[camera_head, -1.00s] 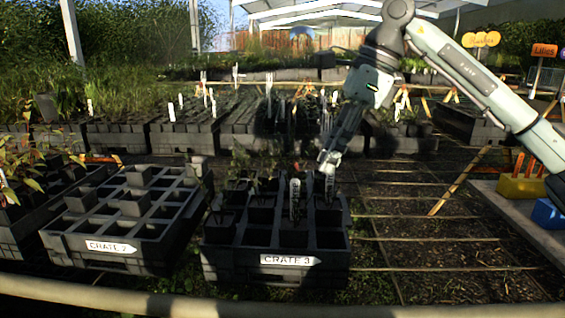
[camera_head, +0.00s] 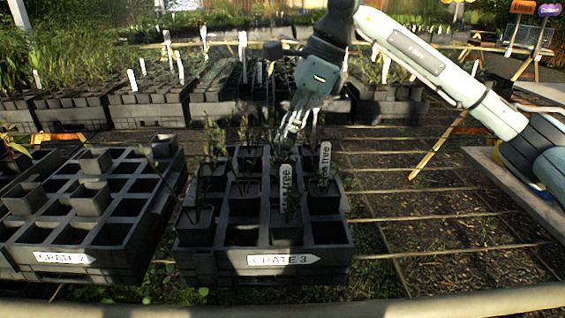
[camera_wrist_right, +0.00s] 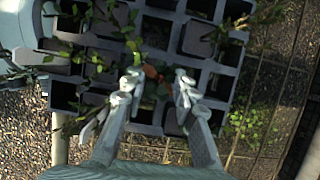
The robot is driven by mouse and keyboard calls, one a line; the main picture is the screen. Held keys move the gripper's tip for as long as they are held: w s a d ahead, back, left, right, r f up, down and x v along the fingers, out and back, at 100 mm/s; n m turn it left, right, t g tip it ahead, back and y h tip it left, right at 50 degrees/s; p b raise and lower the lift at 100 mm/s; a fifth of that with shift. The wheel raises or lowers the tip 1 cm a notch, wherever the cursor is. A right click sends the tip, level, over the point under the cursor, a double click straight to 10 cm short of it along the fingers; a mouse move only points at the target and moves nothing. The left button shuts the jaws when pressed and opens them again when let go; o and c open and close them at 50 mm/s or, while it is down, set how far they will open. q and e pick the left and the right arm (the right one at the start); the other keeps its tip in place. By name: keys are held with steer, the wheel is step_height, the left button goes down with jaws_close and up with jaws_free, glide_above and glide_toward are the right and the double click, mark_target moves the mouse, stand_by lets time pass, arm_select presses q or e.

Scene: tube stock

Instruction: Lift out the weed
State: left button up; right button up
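Crate 3 (camera_head: 240,262) is a black crate of square cells with several potted seedlings, in the middle of the head view. Two white tags reading "tree" (camera_head: 325,160) stand in its pots. My right gripper (camera_head: 290,128) is over the crate's back middle, pointing down. In the right wrist view my right gripper (camera_wrist_right: 155,84) has its fingers apart over the cells. A small plant with an orange-red leaf (camera_wrist_right: 152,72) shows between the fingertips; contact is not visible. I cannot tell for sure which plant is the weed. My left gripper is not in view.
Crate 2 (camera_head: 60,265) stands to the left with several empty cells and a few pots. Rows of planted trays (camera_head: 150,108) stand behind. Bare ground with wooden slats (camera_head: 400,205) lies free to the right. A pale rail (camera_head: 440,303) crosses the front.

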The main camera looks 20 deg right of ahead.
steer(key=shift+a+f, duration=0.2)
steer(key=shift+f, duration=0.4)
steer(key=shift+c, duration=0.5)
jaws_close()
steer(key=shift+r, duration=0.1)
